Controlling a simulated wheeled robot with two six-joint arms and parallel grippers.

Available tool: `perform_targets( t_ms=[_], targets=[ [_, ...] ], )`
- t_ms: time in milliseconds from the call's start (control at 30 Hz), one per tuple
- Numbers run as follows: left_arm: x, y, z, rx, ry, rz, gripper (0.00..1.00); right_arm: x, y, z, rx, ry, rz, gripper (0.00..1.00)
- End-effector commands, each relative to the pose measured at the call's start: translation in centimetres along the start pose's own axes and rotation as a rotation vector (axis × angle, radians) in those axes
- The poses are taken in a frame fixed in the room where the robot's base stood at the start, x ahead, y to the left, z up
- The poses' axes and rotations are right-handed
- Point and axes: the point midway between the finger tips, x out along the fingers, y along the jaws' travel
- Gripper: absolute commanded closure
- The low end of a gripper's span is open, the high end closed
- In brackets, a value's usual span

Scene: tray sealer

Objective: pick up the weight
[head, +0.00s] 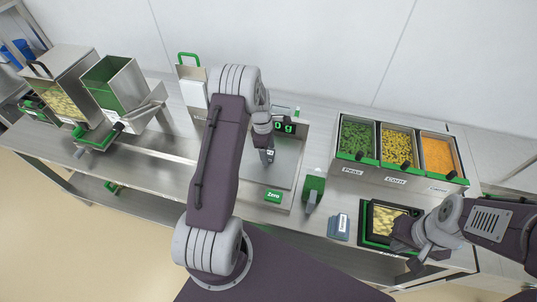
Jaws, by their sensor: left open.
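I cannot make out the weight with certainty; it may be hidden behind my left arm or gripper. My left gripper (268,157) is open and points down over the steel plate of the scale (283,178). The scale's display (285,127) seems to read 0 g, and its green Zero button (273,196) is at the front. My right gripper (408,245) is at the right, beside a black and green tray holder (368,236) with pale yellow food in it. Its fingers are too unclear to tell open from shut.
Bins of peas (356,136), corn (397,148) and orange pieces (437,155) stand at the back right. A green-handled tool (313,187) and a small blue-grey block (339,227) lie right of the scale. Steel hoppers (113,85) stand at the left.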

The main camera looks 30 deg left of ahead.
Motion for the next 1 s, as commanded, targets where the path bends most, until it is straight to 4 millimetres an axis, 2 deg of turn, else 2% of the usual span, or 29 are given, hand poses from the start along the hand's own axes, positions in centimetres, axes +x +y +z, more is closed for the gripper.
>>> perform_targets(
  t_ms=[133,167,300,400,700,833,933,1000],
  targets=[
    [0.0,0.0,0.0,0.000,0.000,0.001,0.33,0.0,0.0,0.0,0.000,0.000,0.000,1.00],
    [0.0,0.0,0.0,0.000,0.000,0.001,0.38,0.0,0.0,0.0,0.000,0.000,0.000,1.00],
    [-0.1,0.0,0.0,0.000,0.000,0.000,0.77,0.0,0.0,0.0,0.000,0.000,0.000,1.00],
    [-0.1,0.0,0.0,0.000,0.000,0.001,1.00,0.0,0.0,0.0,0.000,0.000,0.000,1.00],
    [-0.5,0.1,0.1,0.001,0.000,0.001,1.00,0.0,0.0,0.0,0.000,0.000,0.000,1.00],
    [-2.0,0.1,0.2,0.001,0.000,0.003,1.00,0.1,0.0,0.0,0.000,0.000,0.000,1.00],
    [-4.0,0.1,0.5,0.000,0.000,0.005,1.00,0.1,0.0,0.0,0.000,0.000,0.000,1.00],
    [-4.7,-0.5,1.7,0.005,0.000,0.002,1.00,0.3,0.0,0.0,0.000,0.000,0.000,1.00]
  ],
)
